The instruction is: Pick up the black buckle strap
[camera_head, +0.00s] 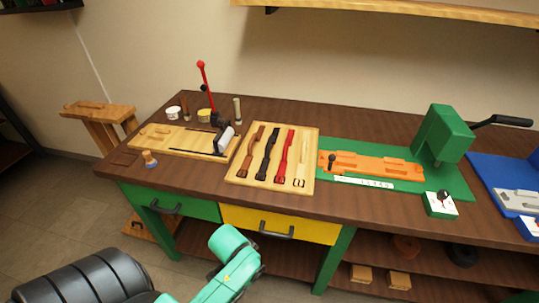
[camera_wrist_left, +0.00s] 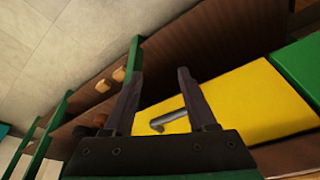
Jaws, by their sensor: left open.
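The black buckle strap (camera_head: 267,155) lies on a light wooden board (camera_head: 240,178) on the workbench in the head view. It lies between a brown strap (camera_head: 250,148) and a red strap (camera_head: 284,153), with its buckle end toward the bench's front. My left gripper (camera_wrist_left: 160,75) is open and empty in the left wrist view, its fingers apart in front of the yellow drawer. The strap does not show in that view. In the head view my left arm is low, in front of the bench, and its fingers cannot be made out. My right gripper is not in view.
A tan strap (camera_head: 302,168) lies right of the red one. A red-knobbed lever press (camera_head: 224,134) stands left of the board. A green station with an orange block (camera_head: 370,165) stands right. The yellow drawer (camera_head: 262,224) has a protruding handle below the bench edge.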

